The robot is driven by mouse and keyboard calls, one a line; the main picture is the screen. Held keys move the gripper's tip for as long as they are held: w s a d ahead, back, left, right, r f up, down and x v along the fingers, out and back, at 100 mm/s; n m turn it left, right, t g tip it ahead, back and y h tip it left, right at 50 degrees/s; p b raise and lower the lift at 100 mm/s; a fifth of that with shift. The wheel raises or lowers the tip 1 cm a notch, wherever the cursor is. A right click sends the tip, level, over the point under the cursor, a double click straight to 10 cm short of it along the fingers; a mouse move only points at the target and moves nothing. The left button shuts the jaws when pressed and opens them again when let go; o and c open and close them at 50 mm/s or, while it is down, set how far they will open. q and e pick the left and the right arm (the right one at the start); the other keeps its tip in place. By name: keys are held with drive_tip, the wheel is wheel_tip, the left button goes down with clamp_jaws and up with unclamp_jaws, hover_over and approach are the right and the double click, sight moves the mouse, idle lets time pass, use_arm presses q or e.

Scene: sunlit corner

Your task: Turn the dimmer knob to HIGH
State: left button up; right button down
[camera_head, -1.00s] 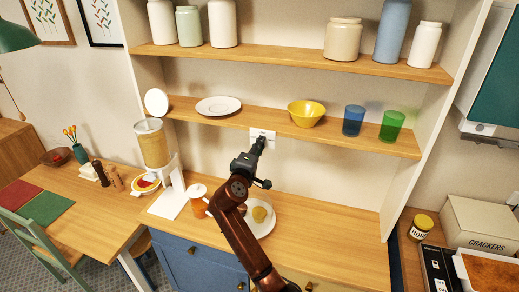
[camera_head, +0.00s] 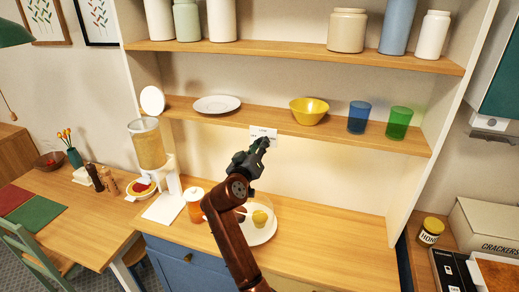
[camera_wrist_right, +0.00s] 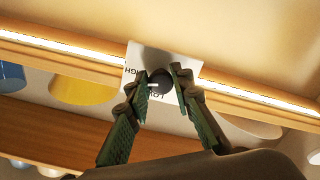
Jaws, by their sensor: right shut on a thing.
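The plate bears the letters HIGH and LOW, upside down in the wrist view and partly covered. A short pale mark shows on the knob's left side in that view. In the head view the plate (camera_head: 257,131) sits just under the lower shelf, and the knob is hidden by the gripper. My right gripper (camera_wrist_right: 160,80) is shut on the knob, one finger on each side; it also shows in the head view (camera_head: 262,146). My left gripper is not in view.
A lit strip (camera_wrist_right: 60,47) runs under the lower shelf (camera_head: 180,109). That shelf holds a white plate, a yellow bowl (camera_head: 309,112) and two glasses. On the counter below stand an orange jar (camera_head: 195,205) and a dish (camera_head: 262,233) near my right arm. The counter's right part is clear.

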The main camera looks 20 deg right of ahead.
drive_tip(key=shift+a+f+m+b, duration=0.1)
drive_tip(key=shift+f+m+b, duration=0.1)
drive_tip(key=shift+m+b, duration=0.9)
drive_tip(key=shift+m+p, duration=0.3)
drive_tip(key=shift+m, duration=0.2)
drive_tip(key=c, duration=1.7)
unclamp_jaws()
drive_tip(key=shift+r, duration=0.1)
drive_tip(key=v, duration=1.2)
